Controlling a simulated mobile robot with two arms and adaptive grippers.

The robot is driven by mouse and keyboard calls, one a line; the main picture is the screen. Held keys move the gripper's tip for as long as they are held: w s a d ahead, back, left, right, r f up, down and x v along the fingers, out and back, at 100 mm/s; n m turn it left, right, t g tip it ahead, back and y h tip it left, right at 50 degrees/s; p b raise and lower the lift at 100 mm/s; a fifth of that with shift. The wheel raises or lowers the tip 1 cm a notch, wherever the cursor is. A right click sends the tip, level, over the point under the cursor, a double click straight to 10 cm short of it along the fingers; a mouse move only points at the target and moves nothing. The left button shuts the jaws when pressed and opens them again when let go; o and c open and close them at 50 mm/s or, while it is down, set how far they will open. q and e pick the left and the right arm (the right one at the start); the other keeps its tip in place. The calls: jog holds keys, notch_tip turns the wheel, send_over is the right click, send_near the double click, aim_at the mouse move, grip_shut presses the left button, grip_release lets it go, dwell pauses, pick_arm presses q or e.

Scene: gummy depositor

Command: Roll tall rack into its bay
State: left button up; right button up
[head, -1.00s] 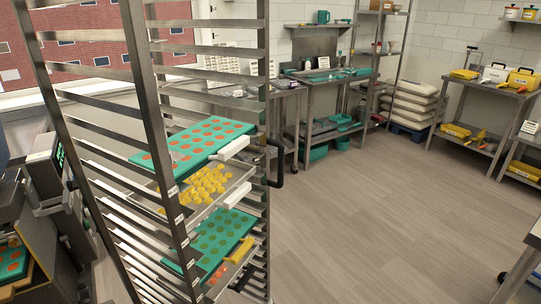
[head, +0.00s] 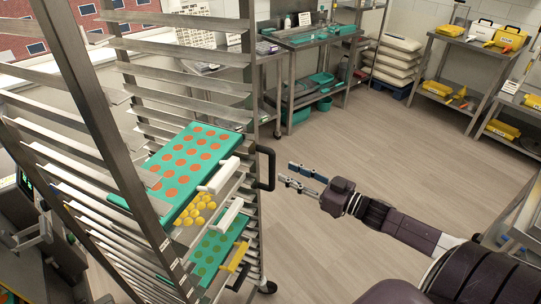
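The tall rack (head: 101,130) is a steel frame with many slide rails and fills the left of the head view. It holds a teal tray with orange rounds (head: 190,160), a tray of yellow pieces (head: 203,207) and a teal tray with green rounds (head: 215,248). A black handle (head: 267,168) sticks out from its right side. My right gripper (head: 295,176) points left toward this handle, with its two fingers apart and nothing between them. A small gap seems to lie between fingertips and handle. My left gripper is out of view. No marked bay can be made out.
Open floor (head: 400,150) lies right of the rack. A table with yellow bins (head: 437,88) is at the far right. A caster (head: 268,287) shows under the rack.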

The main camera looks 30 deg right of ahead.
aim_at(271, 165)
jog(key=shift+p+x, duration=0.65)
jog(key=shift+x, duration=3)
grip_shut()
